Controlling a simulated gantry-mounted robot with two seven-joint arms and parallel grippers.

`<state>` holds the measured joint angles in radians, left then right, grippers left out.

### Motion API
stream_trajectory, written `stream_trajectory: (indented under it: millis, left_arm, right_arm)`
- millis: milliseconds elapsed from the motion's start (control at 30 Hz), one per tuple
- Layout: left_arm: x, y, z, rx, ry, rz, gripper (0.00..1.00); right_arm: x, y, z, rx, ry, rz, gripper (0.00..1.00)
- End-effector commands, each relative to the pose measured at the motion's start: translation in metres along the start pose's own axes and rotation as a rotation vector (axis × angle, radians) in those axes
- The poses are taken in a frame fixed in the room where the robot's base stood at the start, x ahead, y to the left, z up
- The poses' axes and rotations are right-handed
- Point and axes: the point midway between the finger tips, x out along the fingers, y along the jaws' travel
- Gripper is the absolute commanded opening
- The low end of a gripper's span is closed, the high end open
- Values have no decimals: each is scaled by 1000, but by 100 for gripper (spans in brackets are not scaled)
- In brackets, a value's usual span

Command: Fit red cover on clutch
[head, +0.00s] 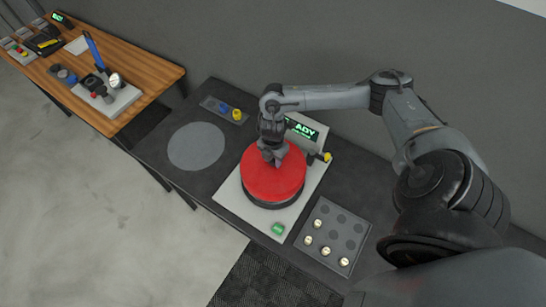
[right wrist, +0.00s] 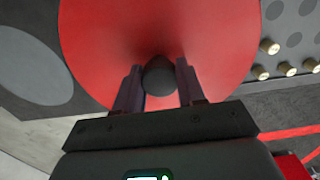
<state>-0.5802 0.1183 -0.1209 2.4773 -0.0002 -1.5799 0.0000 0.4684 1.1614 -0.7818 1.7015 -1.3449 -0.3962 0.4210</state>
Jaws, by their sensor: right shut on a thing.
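The round red cover (head: 272,180) lies over the dark round clutch (head: 272,203) on a pale base plate (head: 230,193). In the head view the cover looks roughly level and centred, with the dark side of the clutch showing below its front edge. I cannot tell whether it is fully seated. My right gripper (head: 270,155) points down at the middle of the cover. In the right wrist view its two fingers stand either side of the cover's dark knob (right wrist: 159,76), shut on it. The red disc (right wrist: 160,30) fills much of that view. My left gripper is not in view.
A grey round pad (head: 196,146) lies left of the base. A tray with several brass pieces (head: 333,235) stands at right. A green button (head: 278,228) is at the base's front, and a lit display (head: 302,130) stands behind. A wooden table (head: 150,75) is at far left.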

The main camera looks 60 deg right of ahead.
Motion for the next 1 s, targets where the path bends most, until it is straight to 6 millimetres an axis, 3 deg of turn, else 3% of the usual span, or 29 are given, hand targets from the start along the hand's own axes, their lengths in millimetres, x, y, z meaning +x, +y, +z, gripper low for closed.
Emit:
stream_trajectory:
  millis: [1000]
  left_arm:
    - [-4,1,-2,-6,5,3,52]
  right_arm:
    - [5,1,0,-1,0,1,0]
